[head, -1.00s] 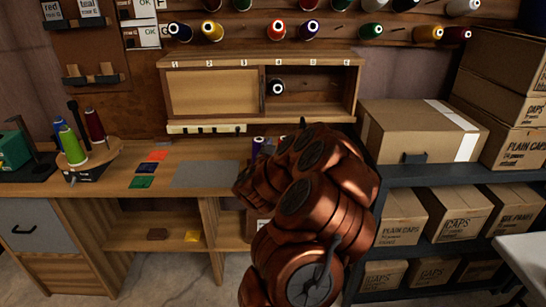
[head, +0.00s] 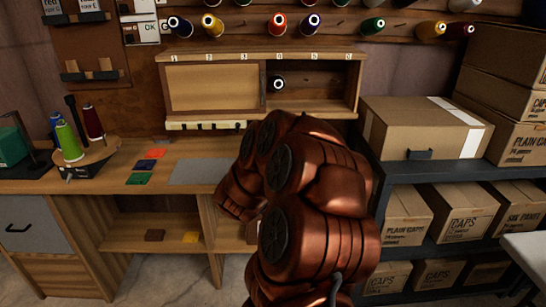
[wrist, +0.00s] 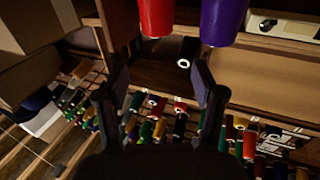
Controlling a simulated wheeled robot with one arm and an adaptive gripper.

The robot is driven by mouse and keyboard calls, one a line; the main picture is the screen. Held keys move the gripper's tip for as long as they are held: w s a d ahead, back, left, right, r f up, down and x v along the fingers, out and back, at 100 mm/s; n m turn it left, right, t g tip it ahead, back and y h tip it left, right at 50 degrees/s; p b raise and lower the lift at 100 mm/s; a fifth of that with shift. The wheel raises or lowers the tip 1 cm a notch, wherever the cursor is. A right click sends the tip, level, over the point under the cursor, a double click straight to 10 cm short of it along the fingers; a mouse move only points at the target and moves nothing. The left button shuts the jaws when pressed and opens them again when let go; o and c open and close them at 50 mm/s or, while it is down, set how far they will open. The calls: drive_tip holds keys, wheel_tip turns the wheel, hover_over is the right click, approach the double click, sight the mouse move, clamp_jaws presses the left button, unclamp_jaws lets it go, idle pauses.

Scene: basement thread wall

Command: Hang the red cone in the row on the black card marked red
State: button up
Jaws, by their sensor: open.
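In the wrist view a red cone (wrist: 157,16) and a purple cone (wrist: 223,20) stand side by side at the top edge, cut off by the frame. My gripper (wrist: 159,72) is open and empty, its two dark fingers spread. The red cone lies beyond the fingertips, between their lines; the purple one is beyond the right finger. In the head view my arm hides the gripper and these cones.
A wooden cabinet (head: 215,56) stands behind the bench, with a dark cone (head: 278,83) in its open right side. Several cones hang on the rail above. A green cone (head: 69,142) stands on the left of the bench. Cardboard boxes (head: 425,124) fill the right shelves.

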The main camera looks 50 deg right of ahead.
drive_tip(key=shift+s+a, duration=0.15)
drive_tip(key=shift+s, duration=0.05)
drive_tip(key=shift+w, duration=0.1)
drive_tip(key=w+a+f+n+t+y, duration=0.1)
drive_tip(key=w+a+n+t+y, duration=0.25)
drive_tip(key=w+a, duration=0.5)
drive_tip(key=w+a+f+n+y, duration=0.15)
drive_tip(key=a+y, duration=0.25)
drive_tip(key=a, duration=0.4)
drive_tip(key=a+f+n+t+y, duration=0.1)
drive_tip(key=a+f+n+y, duration=0.25)
drive_tip(key=a, duration=0.55)
drive_tip(key=w+a+f+n+y, duration=0.1)
drive_tip(key=a+y, duration=0.3)
drive_tip(key=a, duration=0.4)
drive_tip(key=s+a+f+n+g+y, duration=0.4)
drive_tip(key=s+a+g, duration=0.2)
drive_tip(key=s+a, duration=0.8)
drive_tip(key=s+d+n+g+h, duration=0.1)
drive_tip(key=s+g, duration=0.6)
drive_tip(key=s, duration=1.4)
drive_tip(key=shift+s+d+r+h, duration=0.15)
drive_tip(key=shift+d+r+h, duration=0.2)
drive_tip(key=shift+d, duration=0.2)
